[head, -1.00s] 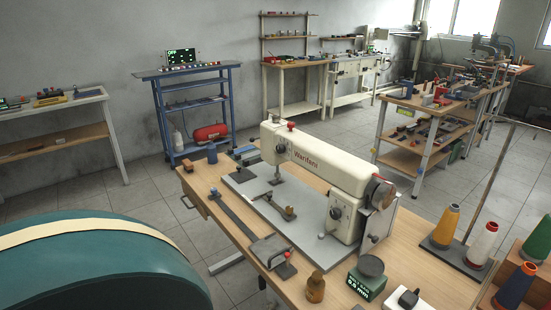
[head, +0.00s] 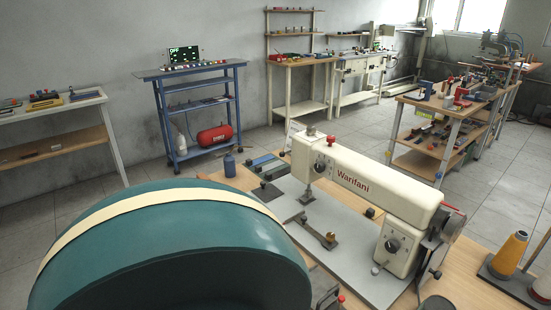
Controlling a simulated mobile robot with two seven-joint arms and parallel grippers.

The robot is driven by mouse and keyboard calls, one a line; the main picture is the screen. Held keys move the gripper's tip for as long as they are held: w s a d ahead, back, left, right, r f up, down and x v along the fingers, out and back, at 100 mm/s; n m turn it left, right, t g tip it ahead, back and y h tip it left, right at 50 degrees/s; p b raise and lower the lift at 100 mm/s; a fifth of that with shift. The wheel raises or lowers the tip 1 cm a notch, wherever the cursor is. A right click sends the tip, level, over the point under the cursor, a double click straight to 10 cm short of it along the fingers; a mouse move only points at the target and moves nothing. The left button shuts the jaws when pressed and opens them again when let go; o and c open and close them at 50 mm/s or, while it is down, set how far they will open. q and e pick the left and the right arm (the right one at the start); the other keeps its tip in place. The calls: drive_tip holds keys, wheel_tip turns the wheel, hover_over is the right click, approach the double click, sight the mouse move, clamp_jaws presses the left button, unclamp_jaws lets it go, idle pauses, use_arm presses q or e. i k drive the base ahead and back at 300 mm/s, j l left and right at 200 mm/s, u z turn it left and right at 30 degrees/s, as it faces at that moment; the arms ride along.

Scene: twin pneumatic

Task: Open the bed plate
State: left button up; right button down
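A cream sewing machine marked "Warifani" (head: 360,178) stands on the wooden table to the right of centre. Under its arm lies a flat grey base plate (head: 352,262). A narrow dark plate (head: 316,226) lies on this base below the needle end, with a small brass-coloured knob (head: 331,237) at its near end. It looks flat, but I cannot tell whether it is open or shut. Neither of my grippers is in view. The left part of the table and the near left of the base are hidden at lower left.
A thread-spool stand (head: 510,278) with an orange cone (head: 511,252) is at right. A blue shelf unit (head: 195,73) and a tool bench (head: 452,102) stand farther back. Floor between is clear.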

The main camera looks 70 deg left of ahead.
sight(269, 192)
drive_tip(key=k+j+z, duration=0.15)
drive_tip(key=j, duration=0.2)
drive_tip(key=j+z, duration=0.15)
drive_tip(key=j, duration=0.2)
drive_tip(key=k+j+z, duration=0.1)
drive_tip(key=j, duration=0.25)
drive_tip(key=k+j, duration=0.15)
drive_tip(key=j, duration=0.2)
drive_tip(key=k+j+z, duration=0.1)
drive_tip(key=j, duration=0.25)
drive_tip(key=k+j, duration=0.25)
drive_tip(key=j+z, duration=0.05)
drive_tip(key=j, duration=0.05)
